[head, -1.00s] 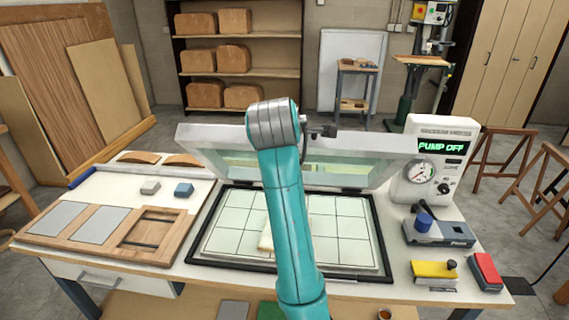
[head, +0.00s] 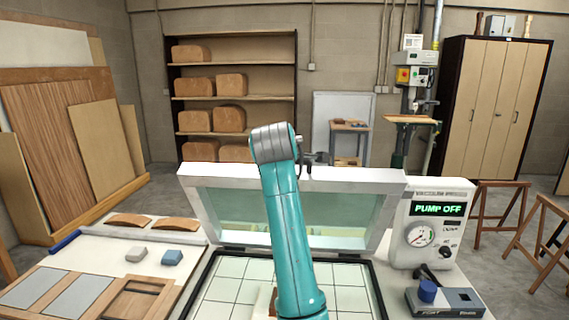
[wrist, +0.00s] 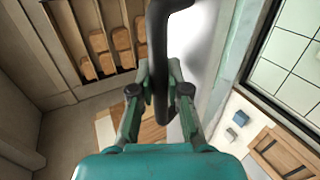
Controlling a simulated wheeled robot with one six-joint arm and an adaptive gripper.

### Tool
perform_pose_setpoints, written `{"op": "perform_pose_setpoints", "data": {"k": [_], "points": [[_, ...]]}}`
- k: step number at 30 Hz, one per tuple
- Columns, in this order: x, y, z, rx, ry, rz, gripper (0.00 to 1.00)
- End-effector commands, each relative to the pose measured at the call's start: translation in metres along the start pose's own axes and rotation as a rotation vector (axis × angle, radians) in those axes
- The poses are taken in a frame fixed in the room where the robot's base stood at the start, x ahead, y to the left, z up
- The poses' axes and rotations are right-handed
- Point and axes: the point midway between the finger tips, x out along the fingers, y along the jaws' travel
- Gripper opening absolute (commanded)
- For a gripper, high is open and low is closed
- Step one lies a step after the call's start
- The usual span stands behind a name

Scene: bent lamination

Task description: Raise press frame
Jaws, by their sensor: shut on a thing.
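The press frame (head: 392,205) is a pale rectangular frame with a greenish translucent sheet (head: 225,208). It stands tilted up steeply at the back of the press bed (head: 340,300), which is a gridded plate with a black border. My gripper (wrist: 158,90) is shut on the dark curved handle (wrist: 158,45) of the frame in the wrist view. In the head view my teal arm crosses the middle of the frame and hides part of it. The gripper's fingers show only partly by the frame's top edge.
The vacuum unit (head: 428,228) at the right reads PUMP OFF. A grey box with a blue knob (head: 428,291) sits before it. At left lie a wooden panel (head: 128,305), a grey block (head: 136,254), a blue block (head: 172,257) and curved wooden pieces (head: 175,224).

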Motion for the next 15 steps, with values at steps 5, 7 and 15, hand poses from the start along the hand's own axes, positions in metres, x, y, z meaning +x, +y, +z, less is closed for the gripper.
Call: {"op": "perform_pose_setpoints", "data": {"k": [5,7,15], "points": [[-0.0004,0.0002,-0.0004,-0.001,0.001,0.001,0.30],[-0.0003,0.0001,-0.0004,-0.001,0.001,0.001,0.41],[-0.0006,-0.0002,-0.0002,0.000,0.000,0.000,0.41]]}}
